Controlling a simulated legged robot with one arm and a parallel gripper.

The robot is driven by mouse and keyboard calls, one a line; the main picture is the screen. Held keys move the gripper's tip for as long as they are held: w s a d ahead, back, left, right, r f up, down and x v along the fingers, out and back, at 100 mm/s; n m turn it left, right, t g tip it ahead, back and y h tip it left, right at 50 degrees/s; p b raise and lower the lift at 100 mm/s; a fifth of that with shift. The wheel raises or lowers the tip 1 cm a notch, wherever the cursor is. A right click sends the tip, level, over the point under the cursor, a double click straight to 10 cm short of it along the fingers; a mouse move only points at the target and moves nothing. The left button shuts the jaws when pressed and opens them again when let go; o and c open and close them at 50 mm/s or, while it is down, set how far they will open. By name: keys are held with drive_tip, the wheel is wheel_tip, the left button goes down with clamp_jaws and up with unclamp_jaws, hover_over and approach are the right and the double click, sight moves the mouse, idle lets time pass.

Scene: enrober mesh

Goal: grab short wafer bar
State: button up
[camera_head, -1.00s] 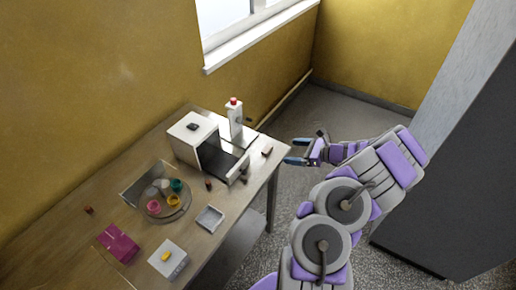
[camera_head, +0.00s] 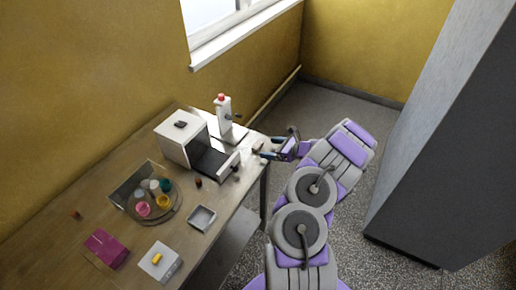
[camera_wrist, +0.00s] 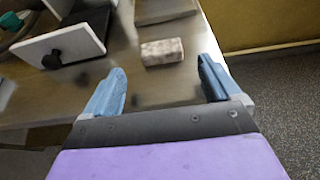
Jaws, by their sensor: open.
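A short, speckled pinkish-brown block, which looks like the short wafer bar (camera_wrist: 162,52), lies on the table (camera_wrist: 150,90) in the wrist view. It sits just ahead of my gripper (camera_wrist: 162,66), between the lines of the two blue fingertips. The fingers are apart with nothing between them and do not touch the bar. In the head view my gripper (camera_head: 269,149) is at the table's right edge, and the bar is small and partly hidden near its fingertips.
A white machine (camera_head: 172,143) with a dark belt stands left of my gripper; its white plate (camera_wrist: 58,45) shows in the wrist view. A red-capped dispenser (camera_head: 223,112) stands behind. A turntable (camera_head: 170,215) of cups, grey tray (camera_head: 202,219) and magenta box (camera_head: 103,247) are further left.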

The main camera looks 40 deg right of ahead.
sight(259, 145)
drive_tip(key=shift+r+b+x, duration=0.15)
drive_tip(key=shift+b+x, duration=0.2)
drive_tip(key=shift+x, duration=1.05)
drive_tip(key=shift+r+b+x, duration=0.2)
drive_tip(key=shift+b+x, duration=0.15)
drive_tip(key=shift+x, duration=1)
drive_tip(key=shift+w+d, duration=0.1)
drive_tip(key=shift+w, duration=0.1)
drive_tip(key=c, duration=0.9)
